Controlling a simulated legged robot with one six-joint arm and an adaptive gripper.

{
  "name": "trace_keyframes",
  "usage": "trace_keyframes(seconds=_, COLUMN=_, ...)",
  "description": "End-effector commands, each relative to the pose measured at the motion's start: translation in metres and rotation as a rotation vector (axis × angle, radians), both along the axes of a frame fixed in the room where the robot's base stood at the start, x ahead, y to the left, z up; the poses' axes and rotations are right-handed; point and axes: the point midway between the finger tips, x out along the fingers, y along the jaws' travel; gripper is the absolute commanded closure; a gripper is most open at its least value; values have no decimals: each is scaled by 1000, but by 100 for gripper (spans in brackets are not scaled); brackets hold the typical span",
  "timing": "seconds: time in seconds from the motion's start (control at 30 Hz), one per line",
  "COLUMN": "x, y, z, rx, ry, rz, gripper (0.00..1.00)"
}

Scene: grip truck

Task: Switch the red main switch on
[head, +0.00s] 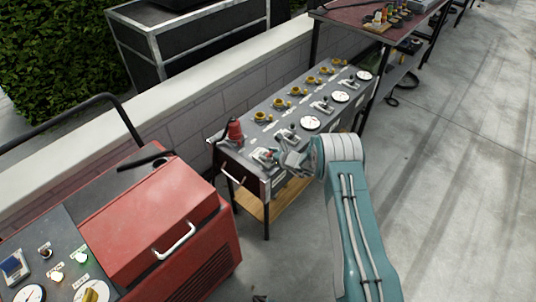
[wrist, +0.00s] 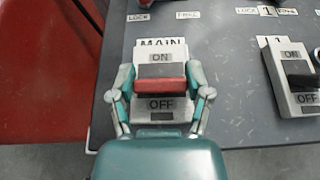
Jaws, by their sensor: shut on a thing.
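The red main switch (wrist: 160,76) has a red bar handle on a light plate lettered MAIN, with ON above the handle and OFF below. My gripper (wrist: 160,84) is shut on the handle, one teal finger at each end of it. The handle lies between the two labels, and both can be read. I cannot tell its exact tilt. In the head view my gripper (head: 279,158) is at the near end of the long grey panel (head: 284,128), and the switch (head: 264,155) is partly hidden by it.
A second switch (wrist: 299,82) with a dark handle stands right of the main one. A red conical object (head: 235,131) stands on the panel near the main switch. A red machine (head: 165,225) is at the left. The floor at right is clear.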

Motion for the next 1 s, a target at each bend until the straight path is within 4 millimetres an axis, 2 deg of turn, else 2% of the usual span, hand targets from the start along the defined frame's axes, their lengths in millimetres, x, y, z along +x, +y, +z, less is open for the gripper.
trace_keyframes(seconds=1.0, x=12, y=13, z=1, rx=-357, ry=273, rz=-3, gripper=84)
